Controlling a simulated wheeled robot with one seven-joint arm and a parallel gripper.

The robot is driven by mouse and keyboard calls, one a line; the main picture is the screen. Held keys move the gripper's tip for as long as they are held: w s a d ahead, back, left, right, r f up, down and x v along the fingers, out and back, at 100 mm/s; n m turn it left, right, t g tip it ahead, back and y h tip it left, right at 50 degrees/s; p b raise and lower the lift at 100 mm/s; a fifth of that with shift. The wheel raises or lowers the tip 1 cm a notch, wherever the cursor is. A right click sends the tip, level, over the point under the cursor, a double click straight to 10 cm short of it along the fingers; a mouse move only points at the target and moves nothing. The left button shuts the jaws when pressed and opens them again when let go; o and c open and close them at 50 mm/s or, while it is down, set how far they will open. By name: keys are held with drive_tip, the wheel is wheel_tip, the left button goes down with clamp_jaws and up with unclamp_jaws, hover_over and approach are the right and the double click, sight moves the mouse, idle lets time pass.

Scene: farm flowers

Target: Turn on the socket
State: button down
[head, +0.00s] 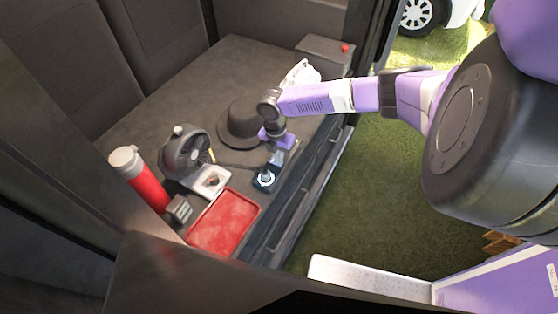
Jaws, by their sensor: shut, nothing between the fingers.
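A small dark block with a pale round face, which looks like the socket (263,185), sits near the front edge of the dark vehicle floor in the head view. My gripper (266,173) points down right over it and hides part of it. The fingers look shut and hold nothing. I cannot tell whether they touch the block, and its switch cannot be made out. A dark cable (236,164) runs along the floor toward the block from the fan side.
A dark fan (186,153), a white square item (209,181), a red tray (224,222) and a red flask (140,179) stand to the left. A dark hat (238,126) lies behind my gripper. A grey box with a red knob (325,53) stands at the back right.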

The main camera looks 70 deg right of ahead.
drive_tip(key=shift+w+d, duration=0.2)
drive_tip(key=shift+d, duration=0.25)
drive_tip(key=shift+w+r+b, duration=0.2)
drive_tip(key=shift+w+b, duration=0.1)
drive_tip(key=shift+w, duration=0.25)
drive_tip(key=shift+r, duration=0.15)
